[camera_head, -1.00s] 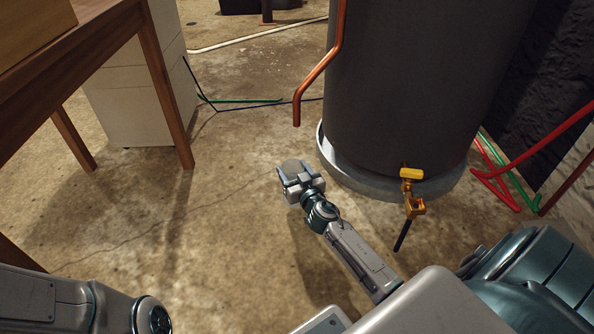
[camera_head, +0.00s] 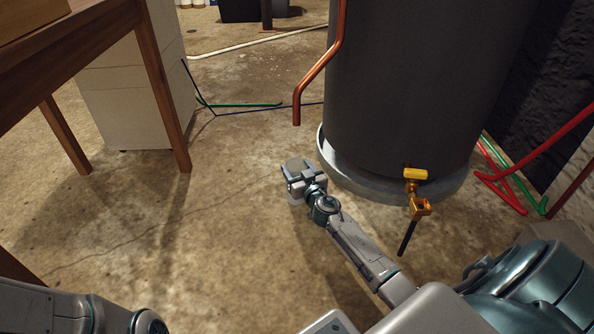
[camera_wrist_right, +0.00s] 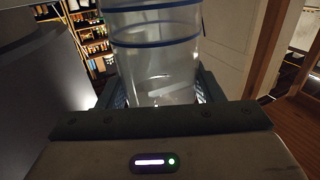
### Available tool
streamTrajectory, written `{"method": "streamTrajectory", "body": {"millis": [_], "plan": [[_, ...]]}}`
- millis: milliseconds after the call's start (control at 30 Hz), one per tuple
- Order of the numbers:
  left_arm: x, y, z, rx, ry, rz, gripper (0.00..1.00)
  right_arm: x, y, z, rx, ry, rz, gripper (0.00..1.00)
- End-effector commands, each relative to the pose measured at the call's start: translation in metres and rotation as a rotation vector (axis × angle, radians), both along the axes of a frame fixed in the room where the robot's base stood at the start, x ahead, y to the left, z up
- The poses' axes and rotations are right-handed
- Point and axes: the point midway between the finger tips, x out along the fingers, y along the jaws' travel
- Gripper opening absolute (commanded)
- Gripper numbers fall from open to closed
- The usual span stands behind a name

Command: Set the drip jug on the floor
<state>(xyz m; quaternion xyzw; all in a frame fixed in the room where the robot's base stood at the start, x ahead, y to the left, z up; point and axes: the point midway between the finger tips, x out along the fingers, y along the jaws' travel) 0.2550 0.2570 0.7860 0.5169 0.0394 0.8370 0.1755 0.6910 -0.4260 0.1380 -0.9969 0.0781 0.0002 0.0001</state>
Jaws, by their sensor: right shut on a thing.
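The drip jug (camera_wrist_right: 155,65) is a clear, see-through vessel with blue bands, filling the middle of the right wrist view. My right gripper (camera_wrist_right: 155,98) is shut on it, with a finger on each side. In the head view the right gripper (camera_head: 302,178) is low over the concrete floor (camera_head: 235,215), just left of the tank's base. The jug (camera_head: 296,165) shows there only as a small pale round shape between the fingers. I cannot tell whether its bottom touches the floor. My left gripper is out of view; only part of that arm shows at lower left.
A large dark tank (camera_head: 410,90) stands on a pale round base (camera_head: 345,180), close to the right gripper. A copper pipe (camera_head: 315,80) ends above the floor. A brass valve (camera_head: 416,175) sticks out in front. A wooden table (camera_head: 160,80) stands left. The floor between is clear.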

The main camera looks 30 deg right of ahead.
Motion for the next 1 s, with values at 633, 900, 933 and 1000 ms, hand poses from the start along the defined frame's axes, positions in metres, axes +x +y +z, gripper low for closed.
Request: {"method": "streamTrajectory", "body": {"millis": [633,900,933,1000], "plan": [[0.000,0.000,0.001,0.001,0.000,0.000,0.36,-0.004,0.001,0.000,-0.001,0.001,0.000,0.82],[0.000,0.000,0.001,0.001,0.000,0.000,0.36,-0.052,0.008,-0.001,-0.001,0.003,0.001,0.82],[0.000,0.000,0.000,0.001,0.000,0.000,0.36,-0.059,0.009,-0.001,-0.002,0.002,0.001,0.82],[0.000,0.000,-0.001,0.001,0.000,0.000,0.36,-0.073,0.011,-0.002,-0.001,0.002,0.002,0.82]]}}
